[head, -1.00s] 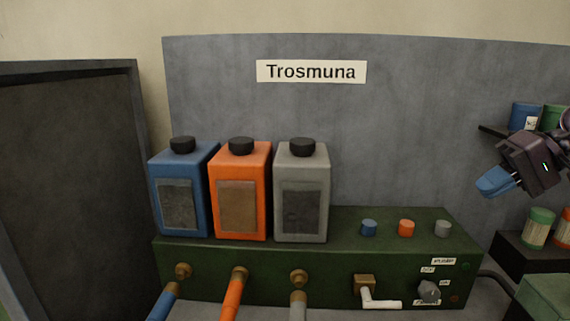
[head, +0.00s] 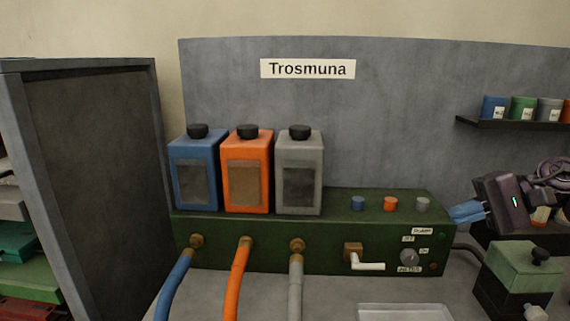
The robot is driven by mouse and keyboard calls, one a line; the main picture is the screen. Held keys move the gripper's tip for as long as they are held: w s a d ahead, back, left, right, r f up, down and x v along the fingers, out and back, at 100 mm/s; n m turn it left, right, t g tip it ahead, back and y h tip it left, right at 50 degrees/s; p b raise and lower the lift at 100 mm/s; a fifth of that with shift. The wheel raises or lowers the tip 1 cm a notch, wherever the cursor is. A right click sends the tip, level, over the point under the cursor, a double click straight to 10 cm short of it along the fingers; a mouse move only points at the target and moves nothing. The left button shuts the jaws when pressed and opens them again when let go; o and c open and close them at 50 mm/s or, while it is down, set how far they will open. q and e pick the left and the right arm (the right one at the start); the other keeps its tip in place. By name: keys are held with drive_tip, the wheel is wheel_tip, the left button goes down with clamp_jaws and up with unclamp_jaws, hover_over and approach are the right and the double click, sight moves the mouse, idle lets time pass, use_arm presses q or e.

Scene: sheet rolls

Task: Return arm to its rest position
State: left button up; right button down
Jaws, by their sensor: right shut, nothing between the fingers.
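My right gripper (head: 469,212) is at the right in the head view, with blue fingers pointing left. Its fingers are shut with nothing between them. They are beside the right end of the green machine (head: 330,257), and I cannot tell whether they are in front of it or touching it. My right arm reaches in from the right edge, with a dark wrist and a green light. My left gripper is not in view.
Blue (head: 194,173), orange (head: 247,173) and grey (head: 299,173) canisters stand on the machine, with hoses below. A white lever (head: 368,266) and a knob (head: 409,258) are on its front. A shelf (head: 515,124) holds tubs. A green-topped box (head: 524,265) stands at right.

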drive_tip(key=s+a+f+m+t+b, duration=0.1)
drive_tip(key=s+a+f+m+t, duration=0.15)
drive_tip(key=f+m+t, duration=0.8)
drive_tip(key=s+a+f+m+t, duration=0.3)
drive_tip(key=f+m, duration=0.9)
drive_tip(key=m, duration=1.2)
drive_tip(key=s+f+m+g+h, duration=0.2)
drive_tip(key=s+f+m+h, duration=0.4)
drive_tip(key=m, duration=0.9)
drive_tip(key=s+d+f+m+g+h+b, duration=0.1)
drive_tip(key=s+f+m+h, duration=0.5)
drive_tip(key=s+f+m, duration=0.7)
wheel_tip(320, 180, down, 4)
drive_tip(key=m+g, duration=0.1)
drive_tip(key=m, duration=0.1)
drive_tip(key=shift+s+d+r+m+h, duration=0.2)
drive_tip(key=shift+d+r+m+h, duration=0.05)
drive_tip(key=shift+m+h, duration=0.15)
